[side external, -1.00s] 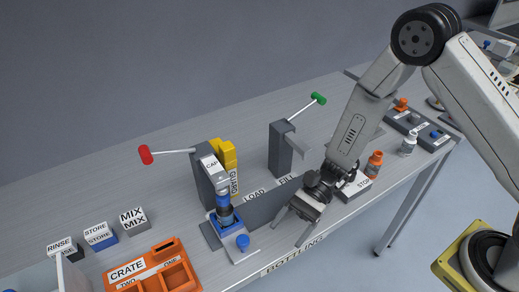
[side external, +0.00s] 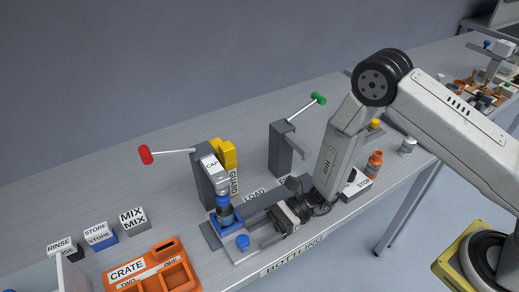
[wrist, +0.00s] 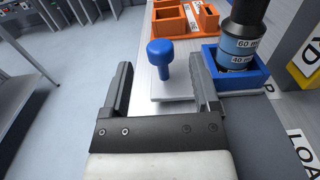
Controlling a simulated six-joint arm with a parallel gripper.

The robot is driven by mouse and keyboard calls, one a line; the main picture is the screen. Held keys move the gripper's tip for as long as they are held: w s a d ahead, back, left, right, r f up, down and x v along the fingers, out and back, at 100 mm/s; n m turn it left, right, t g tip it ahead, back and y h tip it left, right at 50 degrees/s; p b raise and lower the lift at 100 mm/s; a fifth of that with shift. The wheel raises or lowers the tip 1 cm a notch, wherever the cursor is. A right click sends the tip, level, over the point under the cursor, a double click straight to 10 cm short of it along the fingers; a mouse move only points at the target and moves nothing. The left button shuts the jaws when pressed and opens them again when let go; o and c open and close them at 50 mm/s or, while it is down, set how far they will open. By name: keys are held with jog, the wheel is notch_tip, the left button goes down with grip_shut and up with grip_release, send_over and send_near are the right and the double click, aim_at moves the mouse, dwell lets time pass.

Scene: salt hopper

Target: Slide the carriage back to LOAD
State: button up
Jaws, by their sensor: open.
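The carriage is a blue square tray (side external: 231,222) under the CAP press, with a light plate and a blue knob (side external: 242,242) on its front side. A dark bottle with blue bands (side external: 224,210) stands upright in it. The LOAD label (side external: 254,196) lies to the right of the carriage, between CAP and FILL. My gripper (side external: 259,230) is open and low over the track, just right of the knob. In the wrist view, the knob (wrist: 160,58) shows between and slightly beyond the open fingertips (wrist: 160,70), touching neither finger visibly. The bottle (wrist: 241,45) and tray (wrist: 235,72) are right of the fingers.
The CAP press (side external: 205,180) has a red-tipped lever, and a yellow guard (side external: 228,155) stands behind it. The FILL post (side external: 281,150) has a green-tipped lever. An orange crate (side external: 150,275) is at the front left. A STOP block (side external: 357,187) and orange bottle (side external: 374,164) are right.

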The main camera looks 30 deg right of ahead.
aim_at(237, 255)
jog(key=shift+a, duration=3.2)
grip_shut()
